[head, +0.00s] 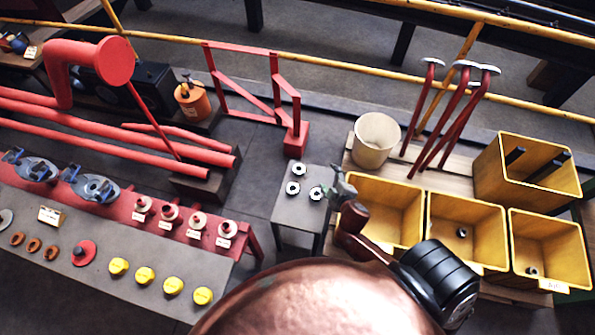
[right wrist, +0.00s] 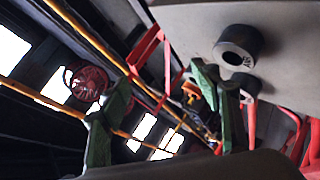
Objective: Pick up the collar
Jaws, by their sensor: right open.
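Three small dark ring-shaped pieces with pale faces stand on a small grey table (head: 296,212) in the head view: a rear one (head: 299,168), a left one (head: 293,188) and a right one (head: 316,193). I cannot tell which is the named collar. My right gripper (head: 334,186) is at the table's right edge, close beside the right piece. In the right wrist view its green fingers (right wrist: 150,105) are spread with nothing between them. One dark collar-like ring (right wrist: 238,47) sits on the grey surface beyond the right finger, outside the jaws. My left gripper is not in view.
Yellow bins (head: 465,207) and a cream bucket (head: 375,140) stand right of the small table. A red bench (head: 130,200) with flanged parts is at left, with yellow caps (head: 145,276) in front. A red frame (head: 250,85) stands behind.

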